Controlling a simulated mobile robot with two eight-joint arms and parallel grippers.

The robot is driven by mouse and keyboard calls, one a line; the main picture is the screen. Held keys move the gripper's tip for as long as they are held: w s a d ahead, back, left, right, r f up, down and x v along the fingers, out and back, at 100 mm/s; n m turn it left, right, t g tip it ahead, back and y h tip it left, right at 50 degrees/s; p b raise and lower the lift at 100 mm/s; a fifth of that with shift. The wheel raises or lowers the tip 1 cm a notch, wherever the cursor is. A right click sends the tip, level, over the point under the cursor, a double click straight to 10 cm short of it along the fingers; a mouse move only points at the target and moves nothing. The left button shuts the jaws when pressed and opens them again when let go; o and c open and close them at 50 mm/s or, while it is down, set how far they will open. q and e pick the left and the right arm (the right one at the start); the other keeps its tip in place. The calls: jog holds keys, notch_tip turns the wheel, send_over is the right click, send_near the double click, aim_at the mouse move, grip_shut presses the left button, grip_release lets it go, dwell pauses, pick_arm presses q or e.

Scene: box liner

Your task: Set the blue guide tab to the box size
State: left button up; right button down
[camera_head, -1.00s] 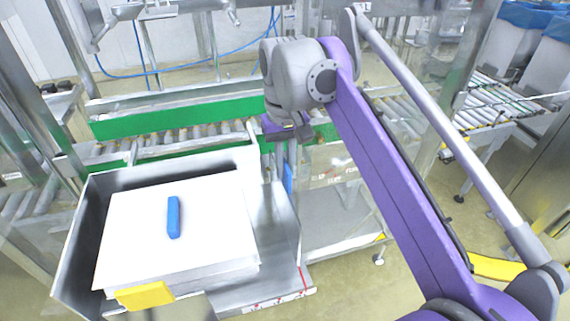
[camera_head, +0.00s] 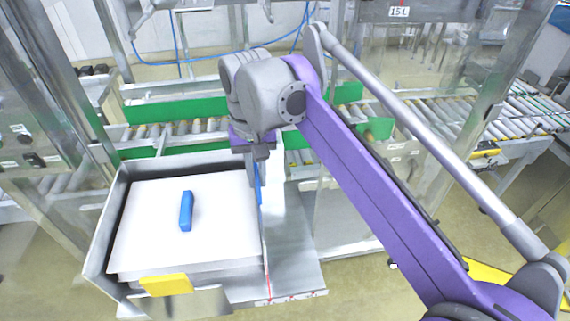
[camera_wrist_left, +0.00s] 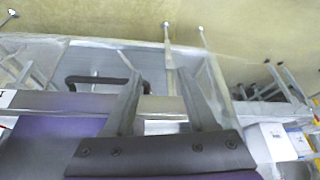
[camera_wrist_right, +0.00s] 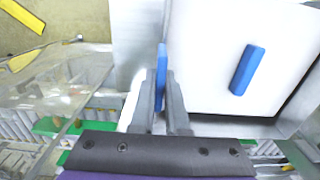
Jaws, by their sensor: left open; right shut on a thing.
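The blue guide tab (camera_head: 258,184) is a thin upright plate at the right edge of the white stack (camera_head: 150,240) in the metal tray. My right gripper (camera_head: 257,158) is above the tab in the head view. In the right wrist view its two fingers are shut on the tab (camera_wrist_right: 161,62). There the tab stands close beside the edge of the white stack (camera_wrist_right: 205,75); I cannot tell whether they touch. My left gripper (camera_wrist_left: 158,78) shows only in its own wrist view, with its fingers apart and nothing between them.
A separate blue block (camera_head: 186,211) lies on top of the white stack. A yellow piece (camera_head: 166,285) is at the tray's front. A roller conveyor with green side guards (camera_head: 172,112) runs behind. The metal plate (camera_head: 290,245) right of the tab is bare.

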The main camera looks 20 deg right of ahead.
jog(key=shift+a, duration=0.15)
jog(key=c, duration=0.9)
grip_release()
jog(key=shift+r, duration=0.1)
notch_tip(320, 180, up, 11)
jog(key=shift+f+p, duration=0.15)
jog(key=shift+p, duration=0.85)
